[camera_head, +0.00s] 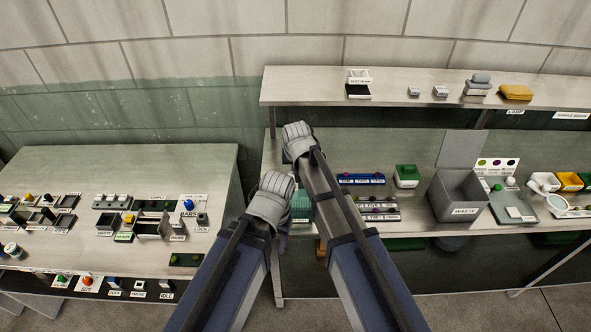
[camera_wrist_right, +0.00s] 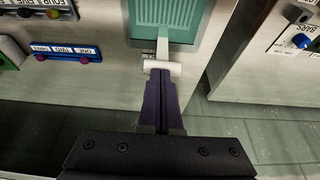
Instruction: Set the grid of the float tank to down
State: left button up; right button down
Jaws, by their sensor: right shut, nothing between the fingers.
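The float tank is the teal box with a ribbed grid, seen at the top of the right wrist view (camera_wrist_right: 190,35) and partly behind my arms in the head view (camera_head: 301,207). A white crossbar handle (camera_wrist_right: 162,69) on a short stem sticks out from its far edge. My right gripper (camera_wrist_right: 163,82) is shut and empty, its purple fingertips right at the handle; I cannot tell whether they touch. In the head view its hand (camera_head: 298,141) hides the fingers. My left gripper (camera_head: 270,203) hangs at the tank's left; its jaws are mostly hidden.
Blue and grey label racks (camera_head: 361,179) stand right of the tank, then a green box (camera_head: 406,176) and a grey waste bin (camera_head: 459,204). A raised shelf (camera_head: 310,88) runs behind. A second table (camera_head: 140,160) with switches stands left, across a gap.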

jog(key=p+v, duration=1.2)
jog(key=v, duration=0.1)
jog(key=shift+r, duration=0.25)
jog(key=s+d+f+g, duration=0.1)
jog(key=s+d+g, duration=0.2)
jog(key=s+d, duration=1.3)
jog(key=s+a+f+n+b, duration=0.2)
jog(key=a+f+b, duration=0.3)
jog(key=f+b, duration=0.4)
jog(key=s+a+f+n+g+h+b, duration=0.1)
jog(key=s+a+f+b, duration=0.2)
jog(key=a+f+b, duration=0.3)
notch_tip(320, 180, down, 3)
jog(key=b, duration=0.3)
jog(key=shift+f+n, duration=0.15)
jog(key=shift+n, duration=0.25)
jog(key=shift+s, duration=0.1)
